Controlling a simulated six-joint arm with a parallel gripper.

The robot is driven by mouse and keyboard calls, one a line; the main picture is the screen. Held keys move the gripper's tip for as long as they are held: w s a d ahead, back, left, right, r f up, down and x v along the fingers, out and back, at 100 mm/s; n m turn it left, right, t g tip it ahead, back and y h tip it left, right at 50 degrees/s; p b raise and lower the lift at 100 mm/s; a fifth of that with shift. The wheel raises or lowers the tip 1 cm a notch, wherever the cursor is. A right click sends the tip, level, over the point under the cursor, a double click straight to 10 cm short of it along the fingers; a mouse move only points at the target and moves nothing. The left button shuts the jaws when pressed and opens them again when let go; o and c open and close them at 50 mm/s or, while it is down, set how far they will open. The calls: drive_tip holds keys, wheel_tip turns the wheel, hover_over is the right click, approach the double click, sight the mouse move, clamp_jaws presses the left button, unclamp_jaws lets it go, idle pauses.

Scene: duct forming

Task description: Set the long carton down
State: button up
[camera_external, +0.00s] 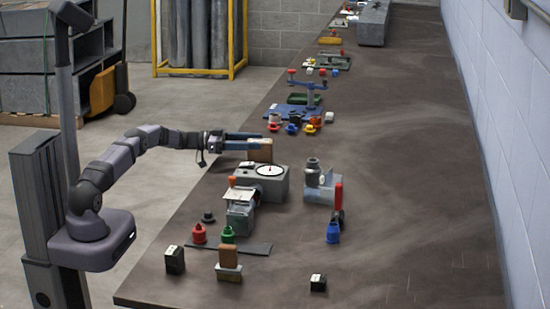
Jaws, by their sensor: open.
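A brown carton (259,154) stands at the left edge of the long dark table, just behind the grey scale with a round dial. It looks like the long carton, but I see only one face and part of its top. My gripper (265,140) reaches in from the left with two long blue fingers, level with the carton's upper part. The fingers are apart, with the nearer one crossing in front of the carton's top. Whether either finger touches it, and whether its base rests fully on the table, I cannot tell.
The dial scale (264,180) is close in front of the carton, with a grey machine (322,185) to its right. The table's right side is clear.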

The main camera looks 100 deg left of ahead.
drive_tip(key=shift+o, duration=0.4)
drive_tip(key=s, duration=0.3)
drive_tip(key=s+d+b, duration=0.1)
drive_tip(key=s, duration=0.2)
drive_tip(key=shift+s+d+f, duration=0.1)
drive_tip(key=shift+s+d, duration=0.05)
drive_tip(key=shift+s, duration=0.1)
drive_tip(key=shift+w+r+g+h+p, duration=0.3)
drive_tip(key=shift+r+g+p, duration=0.2)
drive_tip(key=shift+p, duration=0.7)
drive_tip(key=g+p, duration=0.1)
drive_tip(key=p, duration=0.1)
drive_tip(key=shift+w+d+r+g+p, duration=0.1)
drive_tip(key=shift+w+r+g+p, duration=0.1)
drive_tip(key=shift+r+g+p, duration=0.15)
drive_tip(key=shift+s+f+g+p, duration=0.1)
drive_tip(key=shift+s+g+p, duration=0.05)
drive_tip(key=shift+g+p, duration=0.7)
drive_tip(key=shift+f, duration=0.25)
drive_tip(key=shift+h, duration=0.3)
drive_tip(key=shift+a+p+x, duration=0.15)
drive_tip(key=shift+p+x, duration=0.3)
drive_tip(key=shift+x, duration=1.4)
drive_tip(key=shift+a+p+x, duration=0.15)
drive_tip(key=shift+p+x, duration=0.3)
drive_tip(key=shift+x, duration=1.35)
drive_tip(key=shift+r, duration=0.1)
